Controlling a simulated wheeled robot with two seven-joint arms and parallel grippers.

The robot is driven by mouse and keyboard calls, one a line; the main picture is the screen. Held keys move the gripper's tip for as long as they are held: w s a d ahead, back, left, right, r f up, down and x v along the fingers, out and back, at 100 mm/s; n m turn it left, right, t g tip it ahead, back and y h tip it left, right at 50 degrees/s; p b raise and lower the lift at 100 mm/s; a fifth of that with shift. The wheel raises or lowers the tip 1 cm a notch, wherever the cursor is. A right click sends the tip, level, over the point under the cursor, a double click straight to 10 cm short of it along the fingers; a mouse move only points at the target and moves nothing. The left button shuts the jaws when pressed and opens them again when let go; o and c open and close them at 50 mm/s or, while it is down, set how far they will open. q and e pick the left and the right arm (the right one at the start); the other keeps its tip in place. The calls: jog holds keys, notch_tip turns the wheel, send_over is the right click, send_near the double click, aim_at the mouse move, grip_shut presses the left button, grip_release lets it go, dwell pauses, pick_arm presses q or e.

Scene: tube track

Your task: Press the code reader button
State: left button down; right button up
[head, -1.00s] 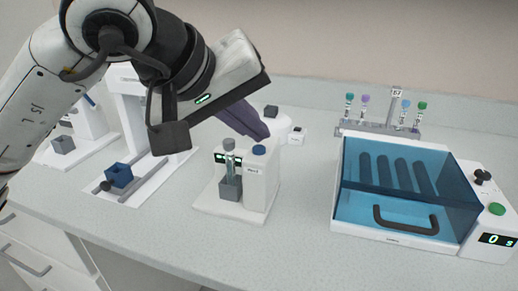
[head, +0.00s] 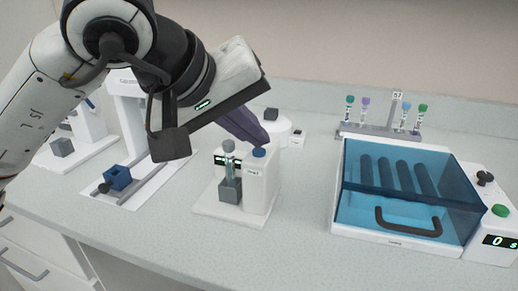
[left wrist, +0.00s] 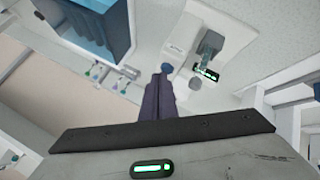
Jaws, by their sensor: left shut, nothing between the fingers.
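The code reader (head: 262,188) is a white device on the bench, in the middle of the head view. Its blue button (head: 259,152) is on top, and it also shows in the left wrist view (left wrist: 165,68). A grey-capped tube (head: 229,166) stands upright in the grey holder (head: 230,190) at its front. My left gripper (head: 264,142) is shut and empty, its purple fingers pointing down with the tips right at the button. In the left wrist view the fingertips (left wrist: 160,78) partly overlap the button's edge. I cannot tell whether they touch it. My right gripper is not in view.
A blue-lidded machine (head: 395,235) with a black handle stands at the right. A rack (head: 378,132) with several colour-capped tubes is behind it. A white device with a blue block (head: 118,177) is at the left. The bench front is clear.

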pick_arm(q)
jog(key=shift+f, duration=0.2)
dwell(0.4)
jog(key=shift+r, duration=0.15)
jog(key=shift+r+p, duration=0.35)
jog(key=shift+r, duration=0.4)
